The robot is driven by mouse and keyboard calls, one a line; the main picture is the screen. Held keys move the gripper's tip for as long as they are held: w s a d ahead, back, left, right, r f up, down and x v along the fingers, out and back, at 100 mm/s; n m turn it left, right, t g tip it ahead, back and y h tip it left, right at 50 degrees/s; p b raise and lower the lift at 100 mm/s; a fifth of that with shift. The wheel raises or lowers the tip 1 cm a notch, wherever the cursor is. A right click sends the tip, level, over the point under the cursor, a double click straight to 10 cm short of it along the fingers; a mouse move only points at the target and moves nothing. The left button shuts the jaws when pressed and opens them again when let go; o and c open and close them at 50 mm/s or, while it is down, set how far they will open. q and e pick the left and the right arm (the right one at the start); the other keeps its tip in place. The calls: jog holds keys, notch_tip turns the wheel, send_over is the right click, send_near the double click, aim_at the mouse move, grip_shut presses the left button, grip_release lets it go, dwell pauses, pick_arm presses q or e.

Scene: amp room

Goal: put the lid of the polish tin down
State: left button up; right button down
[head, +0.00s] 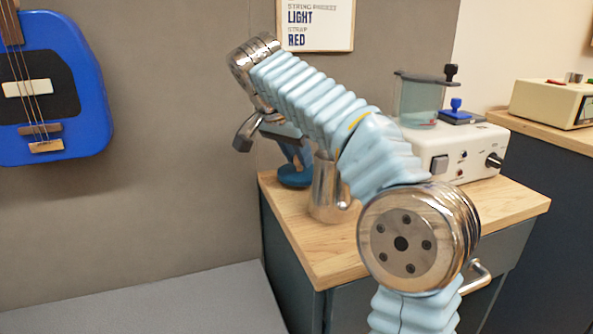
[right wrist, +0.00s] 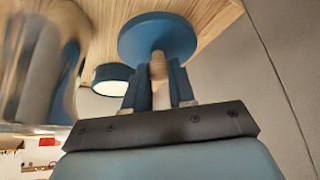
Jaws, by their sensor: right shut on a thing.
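The lid is a blue disc with a pale wooden knob. In the right wrist view the lid (right wrist: 157,38) lies beyond my right gripper (right wrist: 159,78), whose two blue fingers are shut on the knob. In the head view the lid (head: 295,179) shows at the counter's back left corner, below my right gripper (head: 294,152). I cannot tell whether the lid touches the wood. A short round dark blue thing with a pale face (right wrist: 111,79), perhaps the tin, is beside it in the wrist view. My left gripper is out of view.
A shiny metal pitcher (head: 326,190) stands just right of the lid, close to my gripper. A white machine (head: 455,150) with a clear container stands farther right on the wooden counter (head: 330,262). A grey wall is behind. The counter's front left is clear.

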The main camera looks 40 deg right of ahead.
jog(key=shift+f, duration=0.95)
jog(key=shift+f+b, duration=0.25)
jog(key=shift+b, duration=0.05)
jog(key=c, duration=0.9)
grip_release()
jog(key=shift+r, duration=0.1)
jog(key=shift+c, duration=0.2)
jog(key=shift+a+r+p, duration=0.15)
jog(key=shift+r+p, duration=0.2)
jog(key=shift+r, duration=0.1)
jog(key=p+v, duration=0.3)
jog(key=v, duration=0.8)
jog(key=shift+s, duration=0.15)
